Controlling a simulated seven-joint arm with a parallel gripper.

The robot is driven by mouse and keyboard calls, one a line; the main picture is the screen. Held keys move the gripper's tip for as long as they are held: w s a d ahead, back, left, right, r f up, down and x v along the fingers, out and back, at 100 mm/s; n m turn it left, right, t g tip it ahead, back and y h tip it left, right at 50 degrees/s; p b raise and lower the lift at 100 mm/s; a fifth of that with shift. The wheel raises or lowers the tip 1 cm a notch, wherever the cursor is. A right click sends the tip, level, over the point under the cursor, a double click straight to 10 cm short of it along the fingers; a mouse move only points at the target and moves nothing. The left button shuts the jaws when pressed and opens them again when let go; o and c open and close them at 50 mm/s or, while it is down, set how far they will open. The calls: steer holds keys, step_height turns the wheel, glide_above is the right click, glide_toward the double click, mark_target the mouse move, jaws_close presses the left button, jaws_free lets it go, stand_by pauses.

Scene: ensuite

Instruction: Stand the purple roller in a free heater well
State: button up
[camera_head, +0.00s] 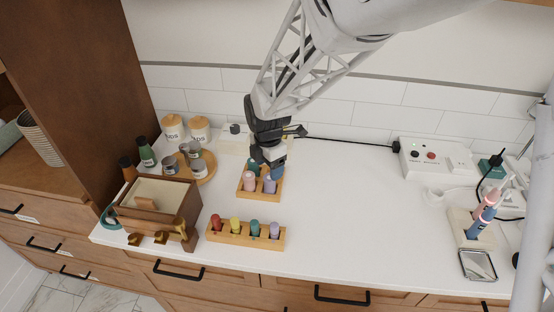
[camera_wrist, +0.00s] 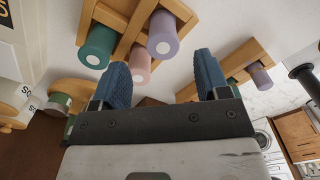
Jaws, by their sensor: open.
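Two purple rollers show in the head view. One (camera_head: 275,231) stands at the right end of the long front wooden rack (camera_head: 243,241); the other (camera_head: 269,186) stands in the small wooden block (camera_head: 245,193) behind it. In the wrist view, the block's frame (camera_wrist: 109,17) holds a teal roller (camera_wrist: 97,45), a pink roller (camera_wrist: 139,62) and a purple roller (camera_wrist: 162,35). My gripper (camera_head: 272,160) is just above the block's rear side, its blue fingers (camera_wrist: 161,65) apart with nothing between them. It partly hides the block's rear wells, so I cannot tell which are free.
Red (camera_head: 215,223), yellow (camera_head: 235,226) and teal (camera_head: 255,228) rollers share the front rack. A wooden box (camera_head: 153,211) and a round tray with tins (camera_head: 201,172) stand left. A white power unit (camera_head: 437,158) is at back right.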

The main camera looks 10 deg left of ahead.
mark_target(270, 184)
steer(key=shift+s+d+f, duration=0.1)
steer(key=shift+f, duration=2.45)
steer(key=shift+c, duration=0.2)
steer(key=c, duration=1)
